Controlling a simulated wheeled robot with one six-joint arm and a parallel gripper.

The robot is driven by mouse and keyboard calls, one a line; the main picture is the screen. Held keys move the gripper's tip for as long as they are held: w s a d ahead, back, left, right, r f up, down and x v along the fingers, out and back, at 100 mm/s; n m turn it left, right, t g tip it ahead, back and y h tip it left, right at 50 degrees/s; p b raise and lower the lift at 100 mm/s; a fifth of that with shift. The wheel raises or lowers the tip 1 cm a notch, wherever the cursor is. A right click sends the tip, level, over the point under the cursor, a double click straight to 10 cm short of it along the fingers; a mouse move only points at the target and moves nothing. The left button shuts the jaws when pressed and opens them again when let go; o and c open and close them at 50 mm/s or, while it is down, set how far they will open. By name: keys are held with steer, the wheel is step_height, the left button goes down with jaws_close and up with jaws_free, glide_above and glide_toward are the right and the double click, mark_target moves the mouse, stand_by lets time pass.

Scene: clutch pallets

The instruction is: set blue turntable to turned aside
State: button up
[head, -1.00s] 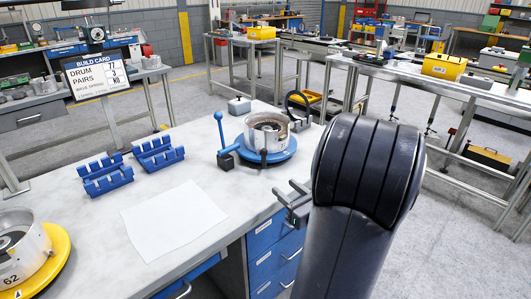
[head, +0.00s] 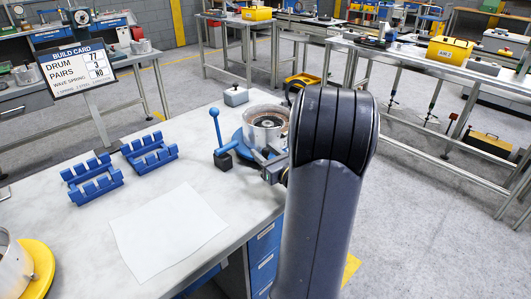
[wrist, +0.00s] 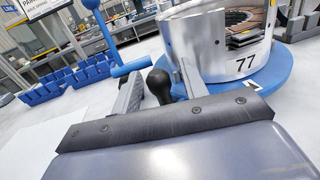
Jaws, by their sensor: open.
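The blue turntable (head: 241,147) stands at the far right of the bench and bears a silver drum (head: 266,118), marked 77 in the wrist view (wrist: 245,65). A blue lever with a ball top (head: 215,126) rises at its left from a dark block. A black knob (wrist: 158,84) stands in front of the drum in the wrist view. My gripper (head: 268,160) is at the turntable's near side. In the wrist view its fingers (wrist: 160,78) are open, one on each side of the knob as seen; contact cannot be told. My arm hides the turntable's right part.
Two blue racks (head: 148,152) and a white sheet (head: 168,232) lie on the bench. A second drum on a yellow turntable (head: 38,270) is at the lower left. A small grey block (head: 236,96) stands behind the blue turntable. Open floor lies right of the bench.

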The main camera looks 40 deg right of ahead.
steer(key=shift+c, duration=0.2)
jaws_close()
steer(key=shift+s+d, duration=0.1)
stand_by(0.4)
